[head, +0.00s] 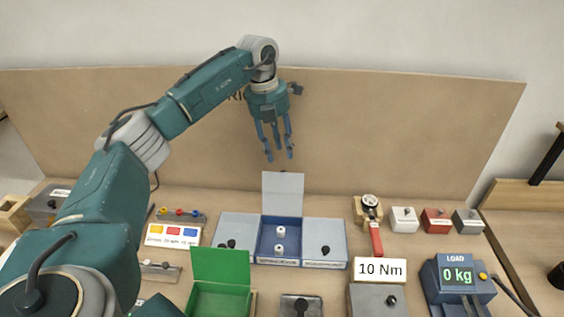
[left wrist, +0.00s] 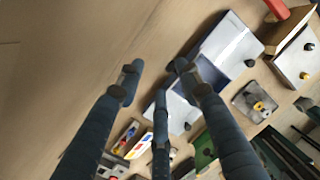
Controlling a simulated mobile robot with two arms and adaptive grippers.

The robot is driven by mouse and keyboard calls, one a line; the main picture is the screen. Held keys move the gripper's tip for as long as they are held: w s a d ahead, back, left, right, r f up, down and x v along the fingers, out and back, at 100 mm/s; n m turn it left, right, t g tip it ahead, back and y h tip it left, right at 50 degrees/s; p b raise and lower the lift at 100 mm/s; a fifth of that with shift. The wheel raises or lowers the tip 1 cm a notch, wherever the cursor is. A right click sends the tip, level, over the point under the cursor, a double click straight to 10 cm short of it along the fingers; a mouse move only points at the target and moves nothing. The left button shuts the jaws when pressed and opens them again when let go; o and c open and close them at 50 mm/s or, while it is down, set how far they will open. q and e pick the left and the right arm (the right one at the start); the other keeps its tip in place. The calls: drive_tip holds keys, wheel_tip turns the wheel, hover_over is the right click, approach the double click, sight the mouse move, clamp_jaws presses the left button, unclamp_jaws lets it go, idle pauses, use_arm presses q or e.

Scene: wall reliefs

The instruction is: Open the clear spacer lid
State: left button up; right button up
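A blue box (head: 267,262) with three compartments stands on the bench in the head view. The pale see-through lid (head: 283,193) of its middle compartment stands upright at the back. Two white spacers (head: 280,232) are in that open compartment. The left lid (head: 236,229) and right lid (head: 322,238) lie closed, with dark knobs on them. The box also shows beyond my fingers in the left wrist view (left wrist: 236,68). My left gripper (head: 277,150) hangs above and behind the raised lid, fingers down, apart and empty. My right gripper is out of view.
A brown backboard (head: 400,130) rises behind the bench, close to my left gripper. A green open-lidded box (head: 220,265) stands in front, a red-handled gauge tool (head: 374,235) to the right. A load scale (head: 457,278) is at front right.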

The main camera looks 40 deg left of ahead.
use_arm(q)
wheel_tip(320, 180, up, 7)
drive_tip(key=s+d, duration=0.1)
drive_tip(key=s, duration=0.1)
drive_tip(key=shift+d, duration=0.2)
drive_tip(key=shift+a+f, duration=0.1)
drive_tip(key=shift+f, duration=0.1)
